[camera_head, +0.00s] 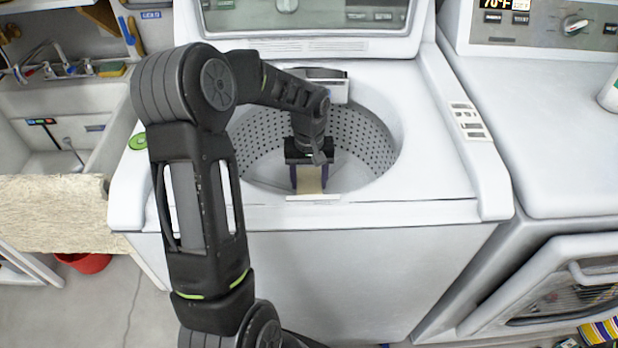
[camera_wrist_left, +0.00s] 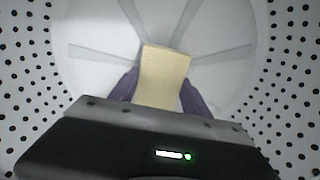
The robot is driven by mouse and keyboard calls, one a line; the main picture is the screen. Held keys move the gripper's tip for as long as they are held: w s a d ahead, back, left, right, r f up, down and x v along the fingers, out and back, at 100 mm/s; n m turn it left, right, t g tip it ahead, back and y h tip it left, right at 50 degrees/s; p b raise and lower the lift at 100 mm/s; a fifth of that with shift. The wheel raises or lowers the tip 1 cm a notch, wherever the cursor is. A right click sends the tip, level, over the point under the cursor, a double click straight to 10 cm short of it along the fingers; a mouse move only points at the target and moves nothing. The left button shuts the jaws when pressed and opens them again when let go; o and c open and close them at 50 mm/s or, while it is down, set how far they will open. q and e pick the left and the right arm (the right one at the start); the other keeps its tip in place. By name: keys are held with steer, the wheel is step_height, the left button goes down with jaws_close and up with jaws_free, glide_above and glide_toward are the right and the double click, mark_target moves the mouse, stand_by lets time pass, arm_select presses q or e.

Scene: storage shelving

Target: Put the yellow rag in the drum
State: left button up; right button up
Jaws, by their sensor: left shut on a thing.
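The drum (camera_head: 362,142) is the perforated tub of the open top-load washer. My left gripper (camera_head: 309,188) reaches down into the drum's opening, near its front side. It is shut on the yellow rag (camera_head: 309,178), a pale yellow flat piece between its purple fingers. In the left wrist view the rag (camera_wrist_left: 165,76) sits between the fingertips, with the drum's finned bottom (camera_wrist_left: 100,25) beyond it and the holed wall around. I cannot tell whether the rag touches the bottom. My right gripper is not in view.
The washer's lid (camera_head: 310,45) stands raised at the back. A second white machine (camera_head: 545,130) is on the right. A sink (camera_head: 60,110) is on the left, with a beige cloth (camera_head: 55,212) over its front and a red bucket (camera_head: 85,262) below.

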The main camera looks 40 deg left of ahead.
mark_target(309, 181)
arm_select(q)
steer(key=o, duration=1.5)
steer(key=shift+r+p, duration=0.4)
steer(key=shift+r, duration=0.1)
step_height(309, 181, up, 12)
steer(key=shift+r+p, duration=0.15)
steer(key=shift+p, duration=0.3)
